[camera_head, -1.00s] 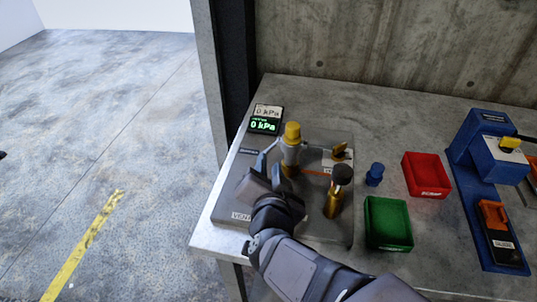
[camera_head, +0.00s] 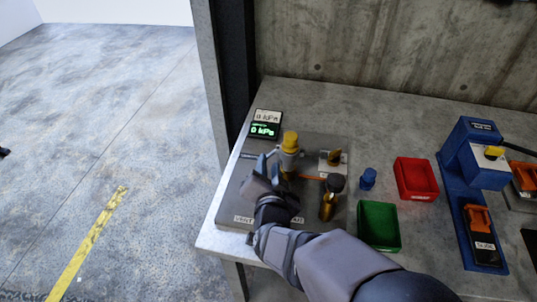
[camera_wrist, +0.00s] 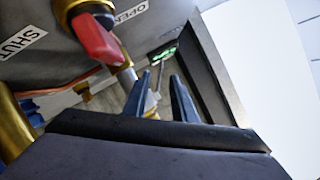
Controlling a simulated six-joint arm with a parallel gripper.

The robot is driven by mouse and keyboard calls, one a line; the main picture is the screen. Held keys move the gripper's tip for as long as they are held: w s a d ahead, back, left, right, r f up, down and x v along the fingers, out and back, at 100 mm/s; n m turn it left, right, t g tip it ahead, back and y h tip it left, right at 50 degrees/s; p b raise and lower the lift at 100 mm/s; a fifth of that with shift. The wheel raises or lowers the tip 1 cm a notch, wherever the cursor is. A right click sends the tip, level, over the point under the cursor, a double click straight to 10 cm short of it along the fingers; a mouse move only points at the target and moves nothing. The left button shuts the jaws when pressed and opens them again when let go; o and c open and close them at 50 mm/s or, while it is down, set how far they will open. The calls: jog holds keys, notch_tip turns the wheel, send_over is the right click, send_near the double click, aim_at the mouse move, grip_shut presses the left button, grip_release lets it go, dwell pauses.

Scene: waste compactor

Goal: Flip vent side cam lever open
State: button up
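A brass fitting with a dark top (camera_head: 329,198) stands right of my gripper. A pressure display (camera_head: 265,123) reads 0 kPa behind. The bench's left edge is close.

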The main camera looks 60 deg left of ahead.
aim_at(269, 157)
jog(key=shift+p+x, duration=0.6)
jog(key=shift+x, duration=2.25)
jog(key=shift+c, duration=0.7)
grip_shut()
